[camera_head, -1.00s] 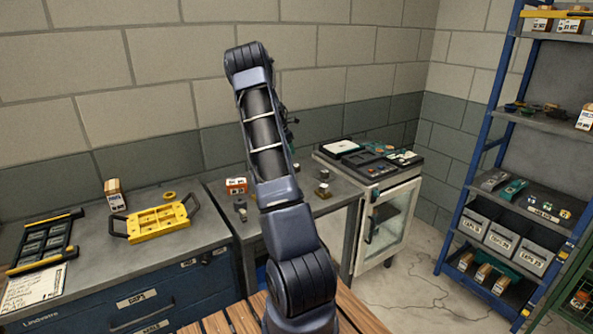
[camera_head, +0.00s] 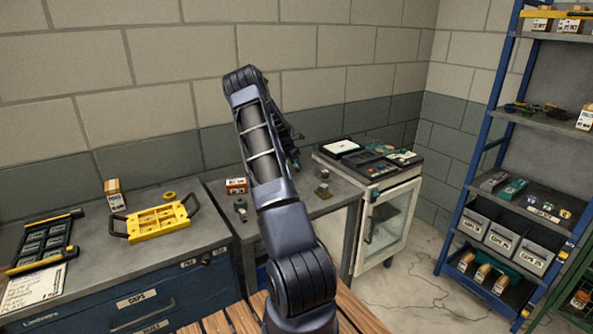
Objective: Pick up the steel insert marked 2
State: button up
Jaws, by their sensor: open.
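Two small steel-grey blocks stand on the middle bench, right of my arm: a nearer one (camera_head: 322,191) and one just behind it (camera_head: 323,174). Either could be a steel insert, but no number is readable on them. My gripper (camera_head: 294,152) shows only as a dark piece past the arm's right edge, above the bench and left of the blocks. It is open, with its fingertips mostly hidden by the arm. It appears to hold nothing. A few small shiny blocks (camera_head: 548,208) also lie on the right shelf, their marks too small to read.
A yellow handled tray (camera_head: 128,226) and a black rack (camera_head: 67,228) lie on the left bench. A small box (camera_head: 236,186) and dark parts stand left of my arm. A glass-fronted cabinet (camera_head: 408,195) and blue shelving (camera_head: 484,140) stand right.

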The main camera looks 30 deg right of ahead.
jog(key=shift+x, duration=1.35)
jog(key=shift+r, duration=0.1)
grip_shut()
